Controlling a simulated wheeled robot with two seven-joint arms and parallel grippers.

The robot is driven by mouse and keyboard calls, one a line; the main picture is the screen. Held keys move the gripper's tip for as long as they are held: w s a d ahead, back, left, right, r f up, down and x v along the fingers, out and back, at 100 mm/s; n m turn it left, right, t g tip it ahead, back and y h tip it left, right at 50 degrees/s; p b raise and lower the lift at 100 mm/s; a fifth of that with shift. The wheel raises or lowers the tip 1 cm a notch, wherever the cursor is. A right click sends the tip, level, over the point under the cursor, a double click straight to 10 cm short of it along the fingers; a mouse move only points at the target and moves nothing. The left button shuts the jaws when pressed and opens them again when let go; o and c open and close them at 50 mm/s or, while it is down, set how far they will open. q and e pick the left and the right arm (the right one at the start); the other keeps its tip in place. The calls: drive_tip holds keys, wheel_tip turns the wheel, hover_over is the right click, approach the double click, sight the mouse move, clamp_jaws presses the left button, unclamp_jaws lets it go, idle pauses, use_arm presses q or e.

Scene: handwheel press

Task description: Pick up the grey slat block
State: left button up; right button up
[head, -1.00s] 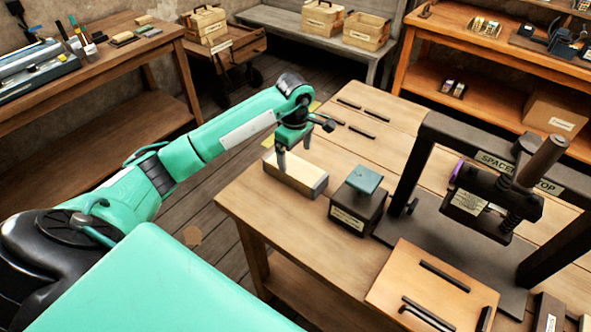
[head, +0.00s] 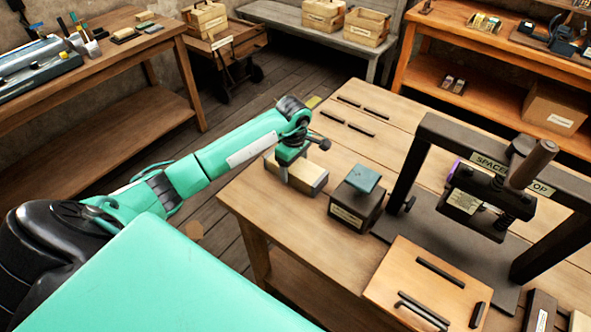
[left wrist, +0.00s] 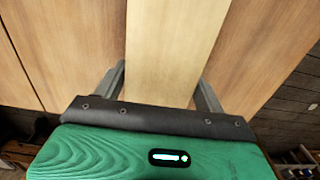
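A long pale block (head: 309,175) with a greyish end lies on the near left corner of the workbench. I take it for the slat block, though its top looks pale wood rather than plainly grey. My left gripper (head: 284,176) is down over it. In the left wrist view the block (left wrist: 172,45) runs between the two fingers (left wrist: 162,85), one at each long side. The fingers are spread wide and very close to its sides; I cannot tell whether they touch. My right gripper is not in view.
A dark labelled box with a green top (head: 357,195) stands just right of the block. The handwheel press (head: 480,190) is farther right. A wooden board (head: 405,260) with black bars lies in front. Several thin black bars (head: 348,101) lie at the back.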

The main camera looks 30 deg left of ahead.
use_arm(q)
drive_tip(key=c, duration=0.7)
drive_tip(key=shift+c, duration=0.6)
drive_tip(key=shift+r, duration=0.15)
